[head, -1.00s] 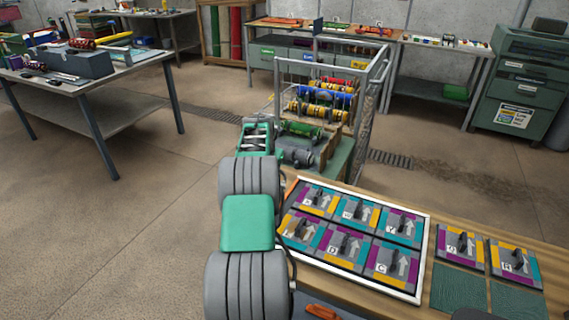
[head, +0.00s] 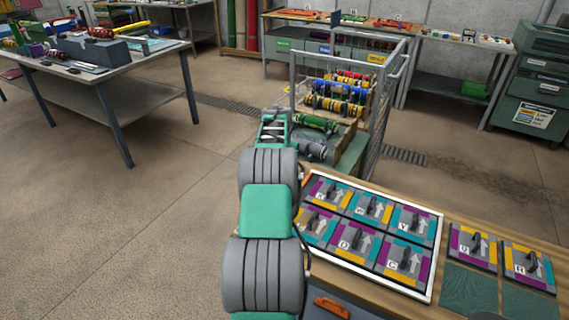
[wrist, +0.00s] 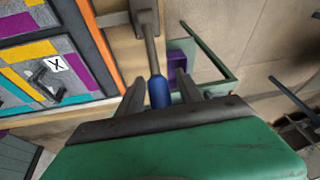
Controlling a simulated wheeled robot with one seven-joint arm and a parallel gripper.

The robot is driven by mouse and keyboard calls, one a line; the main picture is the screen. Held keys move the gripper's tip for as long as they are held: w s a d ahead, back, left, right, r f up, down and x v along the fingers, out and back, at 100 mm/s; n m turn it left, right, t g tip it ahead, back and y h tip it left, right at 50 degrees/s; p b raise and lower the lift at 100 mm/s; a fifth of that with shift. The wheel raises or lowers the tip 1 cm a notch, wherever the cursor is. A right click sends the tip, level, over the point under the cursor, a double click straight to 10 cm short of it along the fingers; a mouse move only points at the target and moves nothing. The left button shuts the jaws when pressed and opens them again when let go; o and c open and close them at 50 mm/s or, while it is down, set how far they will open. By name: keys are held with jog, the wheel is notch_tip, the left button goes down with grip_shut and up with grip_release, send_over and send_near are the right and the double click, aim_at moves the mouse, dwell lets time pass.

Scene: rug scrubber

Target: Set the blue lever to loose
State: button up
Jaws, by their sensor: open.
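The blue lever (wrist: 159,93) shows in the wrist view as a blue grip on a grey shaft. The shaft runs up the picture to a grey mount (wrist: 146,14) at the edge of the wooden bench. My gripper (wrist: 160,86) is open, with one finger on each side of the blue grip. Whether either finger touches it I cannot tell. The lower end of the grip is hidden behind my gripper's body. I see no loose marking. In the head view my arm reaches to the bench's left end, and I cannot make out the lever there.
A white-framed board of patterned tiles (head: 438,232) lies on the bench, right of my arm. In the wrist view a purple block (wrist: 177,62) and a green frame (wrist: 216,48) are close right of the lever. A railed rack (head: 381,95) with colored rollers stands beyond.

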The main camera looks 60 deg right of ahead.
jog(key=shift+r, duration=0.1)
jog(key=b+v, duration=0.1)
jog(key=v, duration=0.6)
jog(key=shift+s+a+r, duration=0.1)
jog(key=shift+r, duration=0.2)
